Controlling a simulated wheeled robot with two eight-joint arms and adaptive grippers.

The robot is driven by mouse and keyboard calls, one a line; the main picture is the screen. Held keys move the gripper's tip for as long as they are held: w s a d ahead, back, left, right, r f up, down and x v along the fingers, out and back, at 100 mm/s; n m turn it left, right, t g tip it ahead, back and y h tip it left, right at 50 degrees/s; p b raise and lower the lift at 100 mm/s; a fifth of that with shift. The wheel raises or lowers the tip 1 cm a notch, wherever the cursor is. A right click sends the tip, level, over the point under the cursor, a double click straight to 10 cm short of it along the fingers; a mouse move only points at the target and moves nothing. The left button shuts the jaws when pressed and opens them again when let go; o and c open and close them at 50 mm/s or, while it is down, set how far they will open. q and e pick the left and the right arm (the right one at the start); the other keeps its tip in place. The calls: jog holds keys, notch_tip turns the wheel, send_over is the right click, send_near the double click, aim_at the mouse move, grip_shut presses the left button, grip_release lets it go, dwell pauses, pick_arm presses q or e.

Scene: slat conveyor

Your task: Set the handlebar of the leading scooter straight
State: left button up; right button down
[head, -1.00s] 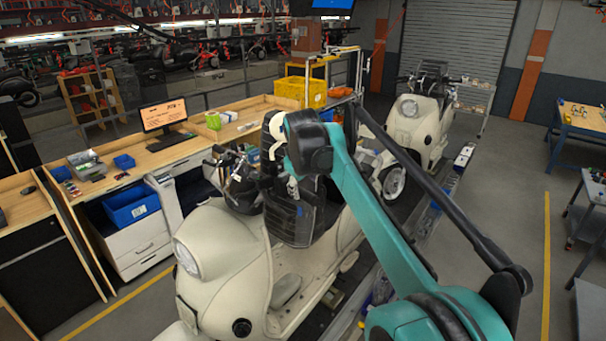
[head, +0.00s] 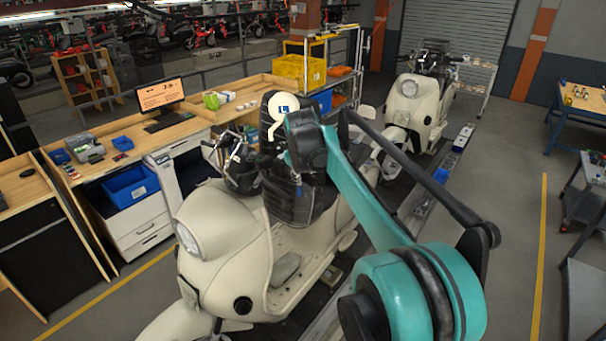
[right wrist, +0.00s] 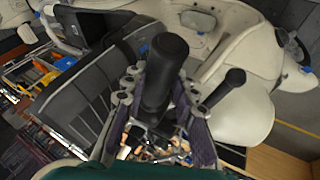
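The leading cream scooter (head: 215,226) stands in front of me, its headlamp toward the lower left. Its dark handlebar (head: 240,168) looks turned to one side. My right arm reaches over to it, and my right gripper (head: 286,158) is at the handlebar's near side, small and partly hidden by the arm. In the right wrist view, a black handle grip (right wrist: 164,68) points up between the two fingers of the right gripper (right wrist: 155,118). The fingers stand apart on either side of it, with no clear closing contact. A thinner black lever (right wrist: 228,86) shows beside it. My left gripper is not in view.
A second cream scooter (head: 408,105) stands behind on the slat conveyor (head: 415,205). A wooden workbench (head: 195,125) with a monitor (head: 160,93), a yellow crate (head: 302,70) and a blue bin (head: 130,186) runs along the left.

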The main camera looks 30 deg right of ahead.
jog(key=c, duration=2.1)
grip_release()
grip_shut()
jog(key=shift+d+f+b, duration=0.35)
jog(key=shift+d, duration=0.15)
jog(key=shift+w+d+f+n+t+y+b, duration=0.15)
jog(key=shift+d+f+n+t, duration=0.1)
jog(key=shift+d, duration=0.3)
jog(key=shift+s+d+f+n+t+y+b, duration=0.15)
jog(key=shift+d+f+n+t, duration=0.1)
jog(key=shift+d, duration=0.25)
jog(key=shift+w+d, duration=0.1)
jog(key=shift+w+d+f+n+t+y+b, duration=0.15)
jog(key=shift+w+d+f+n+y+b, duration=0.2)
jog(key=shift+d, duration=0.4)
jog(key=shift+d+f+n+t+y+b, duration=0.15)
jog(key=shift+d+f+n+b, duration=0.15)
jog(key=shift+d+f, duration=0.35)
jog(key=shift+r, duration=0.15)
